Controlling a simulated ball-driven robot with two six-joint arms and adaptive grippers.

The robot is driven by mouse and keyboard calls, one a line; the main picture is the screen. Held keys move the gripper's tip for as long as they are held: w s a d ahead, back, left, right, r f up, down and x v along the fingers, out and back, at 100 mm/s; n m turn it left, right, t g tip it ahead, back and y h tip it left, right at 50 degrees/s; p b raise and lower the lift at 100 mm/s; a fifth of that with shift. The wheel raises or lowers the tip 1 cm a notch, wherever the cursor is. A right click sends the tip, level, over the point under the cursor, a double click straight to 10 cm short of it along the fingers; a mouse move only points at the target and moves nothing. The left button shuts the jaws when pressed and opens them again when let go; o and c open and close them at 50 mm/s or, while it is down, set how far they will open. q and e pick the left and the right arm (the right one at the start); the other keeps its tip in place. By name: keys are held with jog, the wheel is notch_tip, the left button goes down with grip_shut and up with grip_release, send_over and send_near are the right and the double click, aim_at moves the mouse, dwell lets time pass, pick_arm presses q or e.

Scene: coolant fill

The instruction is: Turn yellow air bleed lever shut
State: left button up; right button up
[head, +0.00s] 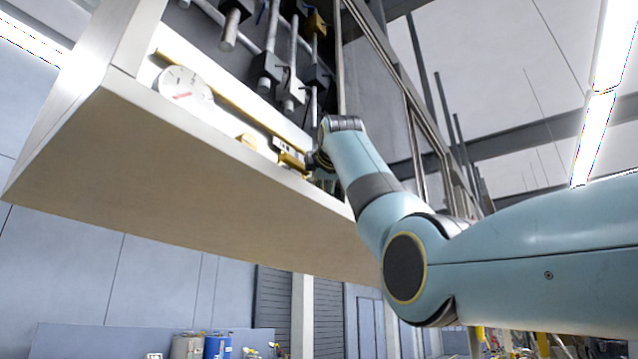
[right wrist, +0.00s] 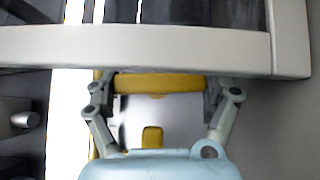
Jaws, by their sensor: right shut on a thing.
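The yellow lever (right wrist: 160,83) lies crosswise in the right wrist view, as a horizontal yellow bar. My right gripper (right wrist: 161,88) is shut on it, with one finger at each end of the bar. A light frame edge crosses in front and hides part of the fingers and perhaps the lever's upper side. In the head view my right arm reaches up from the right to the panel, and the gripper (head: 291,158) is partly hidden behind the panel's lower lip. A yellow part shows at the gripper there. My left gripper is in neither view.
The cabinet's broad lower ledge (head: 190,190) runs close under my right gripper. A round white gauge (head: 184,88) is on the panel to the left. Several dark valves and pipes (head: 272,72) hang above. A small yellow piece (right wrist: 152,137) shows behind the gripper.

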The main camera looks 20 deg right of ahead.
jog(key=shift+f+n+t+b, duration=0.4)
jog(key=shift+n+t+b, duration=0.1)
jog(key=shift+b, duration=0.05)
jog(key=shift+w+r+n+t, duration=0.1)
jog(key=shift+n+t, duration=0.3)
jog(key=shift+r+n+t+b, duration=0.2)
jog(key=shift+n+t+b, duration=0.1)
jog(key=shift+n+t, duration=0.15)
jog(key=o, duration=1)
